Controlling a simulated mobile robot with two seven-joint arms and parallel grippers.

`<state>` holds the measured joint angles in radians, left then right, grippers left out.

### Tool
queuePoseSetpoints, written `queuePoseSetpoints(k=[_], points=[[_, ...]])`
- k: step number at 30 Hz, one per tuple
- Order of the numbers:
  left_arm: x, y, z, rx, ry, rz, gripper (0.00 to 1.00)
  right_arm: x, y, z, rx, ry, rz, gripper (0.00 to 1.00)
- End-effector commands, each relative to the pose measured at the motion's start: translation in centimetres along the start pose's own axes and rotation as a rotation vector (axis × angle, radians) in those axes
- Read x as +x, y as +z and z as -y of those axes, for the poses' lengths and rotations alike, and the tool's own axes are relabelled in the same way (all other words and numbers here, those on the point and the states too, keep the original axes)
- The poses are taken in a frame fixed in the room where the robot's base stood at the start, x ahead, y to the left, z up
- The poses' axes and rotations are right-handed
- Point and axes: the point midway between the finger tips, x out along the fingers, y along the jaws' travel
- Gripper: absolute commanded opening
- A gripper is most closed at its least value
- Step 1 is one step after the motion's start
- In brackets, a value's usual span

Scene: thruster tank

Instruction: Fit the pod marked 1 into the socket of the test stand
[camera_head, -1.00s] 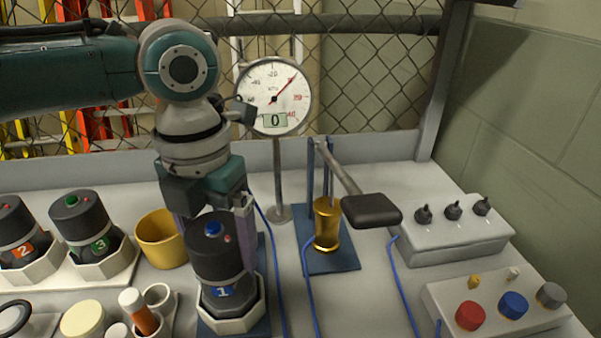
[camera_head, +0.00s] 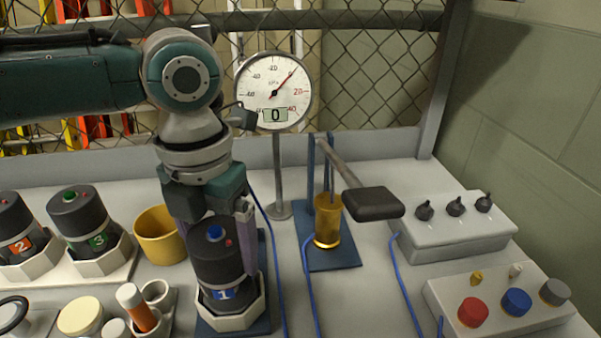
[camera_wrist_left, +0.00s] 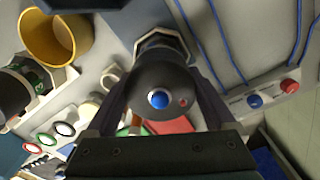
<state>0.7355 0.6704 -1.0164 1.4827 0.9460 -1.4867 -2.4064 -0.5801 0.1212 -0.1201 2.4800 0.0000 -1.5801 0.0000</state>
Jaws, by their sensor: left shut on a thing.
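The pod marked 1 (camera_head: 217,263) is dark grey with a light band, a blue "1" label and a blue button on top. My left gripper (camera_head: 215,248) is shut on it, one finger on each side. The pod is roughly upright, with its lower end at the white octagonal socket (camera_head: 234,322) on a blue base. Its bottom is hidden by the socket rim, so I cannot tell whether it is fully seated. In the left wrist view the pod's round top (camera_wrist_left: 160,78) sits between the fingers. My right gripper is not in view.
Pods marked 2 (camera_head: 14,228) and 3 (camera_head: 82,215) stand in white holders at left. A yellow cup (camera_head: 160,236) is close beside the gripper. A gauge (camera_head: 273,90), brass cylinder (camera_head: 328,222) and black-padded lever (camera_head: 373,204) stand to the right. Blue cables cross the bench.

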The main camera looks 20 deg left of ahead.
Motion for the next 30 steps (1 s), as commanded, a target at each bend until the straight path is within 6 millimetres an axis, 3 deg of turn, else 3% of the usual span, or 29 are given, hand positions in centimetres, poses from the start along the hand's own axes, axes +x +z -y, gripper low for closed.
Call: queuePoseSetpoints(k=[20, 21, 24, 30], points=[[0.74, 0.03, 0.05, 0.001, -0.001, 0.001, 0.0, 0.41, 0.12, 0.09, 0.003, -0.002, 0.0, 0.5], [0.74, 0.04, 0.05, 0.001, -0.001, 0.002, 0.92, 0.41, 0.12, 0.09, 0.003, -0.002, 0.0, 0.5], [0.74, 0.03, 0.04, 0.001, -0.001, 0.001, 1.0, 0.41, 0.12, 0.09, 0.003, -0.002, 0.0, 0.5], [0.78, -0.03, 0.02, 0.001, 0.0, 0.0, 1.0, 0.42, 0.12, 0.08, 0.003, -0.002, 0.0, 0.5]])
